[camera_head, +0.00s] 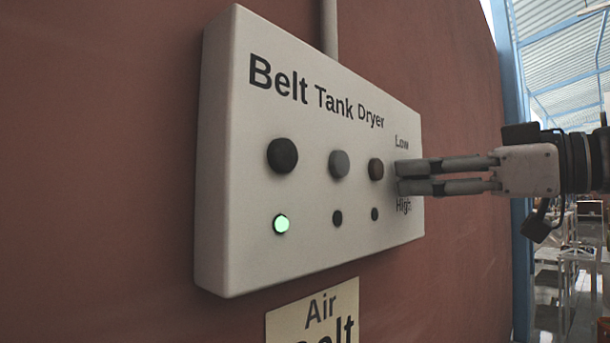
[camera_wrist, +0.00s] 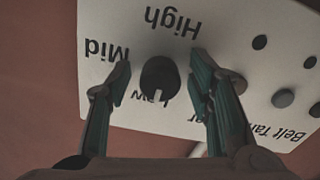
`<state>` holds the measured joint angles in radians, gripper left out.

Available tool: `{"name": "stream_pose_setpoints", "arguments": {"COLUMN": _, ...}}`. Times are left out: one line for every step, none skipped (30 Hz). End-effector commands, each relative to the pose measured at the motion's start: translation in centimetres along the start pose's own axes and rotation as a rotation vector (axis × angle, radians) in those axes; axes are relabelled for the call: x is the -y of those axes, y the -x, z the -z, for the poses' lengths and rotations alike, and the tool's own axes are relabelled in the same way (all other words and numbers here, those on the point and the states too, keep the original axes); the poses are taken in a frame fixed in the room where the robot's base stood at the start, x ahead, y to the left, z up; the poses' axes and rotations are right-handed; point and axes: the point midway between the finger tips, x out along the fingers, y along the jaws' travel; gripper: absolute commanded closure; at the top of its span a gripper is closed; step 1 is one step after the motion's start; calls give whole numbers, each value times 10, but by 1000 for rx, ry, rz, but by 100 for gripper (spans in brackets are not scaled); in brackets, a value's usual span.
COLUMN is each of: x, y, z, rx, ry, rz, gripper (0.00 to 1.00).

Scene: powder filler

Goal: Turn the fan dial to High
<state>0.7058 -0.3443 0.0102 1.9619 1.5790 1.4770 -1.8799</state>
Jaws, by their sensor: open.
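The fan dial (camera_wrist: 160,76) is a dark round knob on the white panel. In the wrist view, which shows the panel upside down, a small notch on its lower edge faces the Low label (camera_wrist: 152,96). The High label (camera_wrist: 172,22) is above it and the Mid label (camera_wrist: 106,53) is to its left. My gripper (camera_head: 398,178) is open at the panel's right part, with one finger on each side of the dial in the wrist view. I cannot tell whether the fingers touch it. The fingers hide the dial in the head view.
The white "Belt Tank Dryer" panel (camera_head: 240,150) is on a red-brown wall (camera_head: 120,180). Left of the dial are round knobs, including a black one (camera_head: 282,155), above a lit green light (camera_head: 281,224) and two dark ones. A yellowish sign (camera_head: 290,323) is below. A pipe (camera_head: 329,25) rises above the panel.

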Motion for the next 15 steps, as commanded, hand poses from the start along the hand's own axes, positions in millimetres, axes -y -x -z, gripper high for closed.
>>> {"name": "stream_pose_setpoints", "arguments": {"x": 0, "y": 0, "z": 0, "rx": 0, "ry": 0, "rz": 0, "gripper": 53}}
{"name": "stream_pose_setpoints", "arguments": {"x": 0, "y": 0, "z": 0, "rx": 0, "ry": 0, "rz": 0, "gripper": 53}}
{"name": "stream_pose_setpoints", "arguments": {"x": 0, "y": 0, "z": 0, "rx": 0, "ry": 0, "rz": 0, "gripper": 53}}
{"name": "stream_pose_setpoints", "arguments": {"x": 0, "y": 0, "z": 0, "rx": 0, "ry": 0, "rz": 0, "gripper": 53}}
{"name": "stream_pose_setpoints", "arguments": {"x": 0, "y": 0, "z": 0, "rx": 0, "ry": 0, "rz": 0, "gripper": 53}}
{"name": "stream_pose_setpoints", "arguments": {"x": 0, "y": 0, "z": 0, "rx": 0, "ry": 0, "rz": 0, "gripper": 53}}
{"name": "stream_pose_setpoints", "arguments": {"x": 0, "y": 0, "z": 0, "rx": 0, "ry": 0, "rz": 0, "gripper": 57}}
{"name": "stream_pose_setpoints", "arguments": {"x": 0, "y": 0, "z": 0, "rx": 0, "ry": 0, "rz": 0, "gripper": 64}}
{"name": "stream_pose_setpoints", "arguments": {"x": 0, "y": 0, "z": 0, "rx": 0, "ry": 0, "rz": 0, "gripper": 73}}
{"name": "stream_pose_setpoints", "arguments": {"x": 0, "y": 0, "z": 0, "rx": 0, "ry": 0, "rz": 0, "gripper": 80}}
{"name": "stream_pose_setpoints", "arguments": {"x": 0, "y": 0, "z": 0, "rx": 0, "ry": 0, "rz": 0, "gripper": 87}}
{"name": "stream_pose_setpoints", "arguments": {"x": 0, "y": 0, "z": 0, "rx": 0, "ry": 0, "rz": 0, "gripper": 96}}
{"name": "stream_pose_setpoints", "arguments": {"x": 0, "y": 0, "z": 0, "rx": 0, "ry": 0, "rz": 0, "gripper": 100}}
{"name": "stream_pose_setpoints", "arguments": {"x": 0, "y": 0, "z": 0, "rx": 0, "ry": 0, "rz": 0, "gripper": 100}}
{"name": "stream_pose_setpoints", "arguments": {"x": 0, "y": 0, "z": 0, "rx": 0, "ry": 0, "rz": 0, "gripper": 100}}
